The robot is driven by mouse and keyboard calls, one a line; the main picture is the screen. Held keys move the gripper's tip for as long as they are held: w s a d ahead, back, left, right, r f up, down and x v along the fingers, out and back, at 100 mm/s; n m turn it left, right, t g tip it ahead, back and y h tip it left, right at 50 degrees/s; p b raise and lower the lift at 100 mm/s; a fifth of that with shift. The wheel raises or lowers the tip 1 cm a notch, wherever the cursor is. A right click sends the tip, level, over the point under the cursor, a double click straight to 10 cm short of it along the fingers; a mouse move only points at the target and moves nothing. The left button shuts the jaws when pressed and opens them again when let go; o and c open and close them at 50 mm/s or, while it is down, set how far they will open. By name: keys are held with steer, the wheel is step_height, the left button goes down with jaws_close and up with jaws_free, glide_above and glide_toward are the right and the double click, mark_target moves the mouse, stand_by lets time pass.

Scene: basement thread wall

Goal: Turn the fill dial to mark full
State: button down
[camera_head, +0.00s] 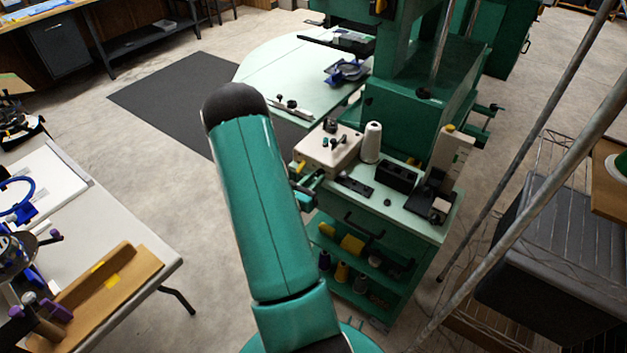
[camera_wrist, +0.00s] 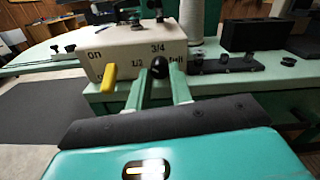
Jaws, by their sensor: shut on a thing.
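The beige control box (camera_head: 328,152) sits on the left end of the pale green cabinet top. In the wrist view the box (camera_wrist: 115,45) faces me with "ON", "1/2", "3/4" and "full" printed on its front. The black fill dial (camera_wrist: 159,68) is on that front, below "3/4" and between "1/2" and "full". My gripper (camera_wrist: 160,86) is shut on the dial, one green finger at each side. Which mark the dial points to I cannot tell. In the head view my gripper (camera_head: 308,184) is at the box front, partly hidden by my arm.
A yellow lever (camera_wrist: 109,78) sticks out of the box front, left of my fingers. A white thread cone (camera_head: 372,142) and a black holder (camera_head: 397,177) stand right of the box. The green cabinet (camera_head: 405,265) has shelves below. Open floor lies left.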

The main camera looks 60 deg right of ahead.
steer(key=m, duration=0.7)
steer(key=shift+w, duration=0.1)
steer(key=m, duration=0.6)
steer(key=shift+m, duration=0.3)
steer(key=m, duration=0.9)
steer(key=shift+m, duration=0.3)
steer(key=c, duration=1.2)
jaws_free()
steer(key=shift+a, duration=0.1)
steer(key=shift+c, duration=0.2)
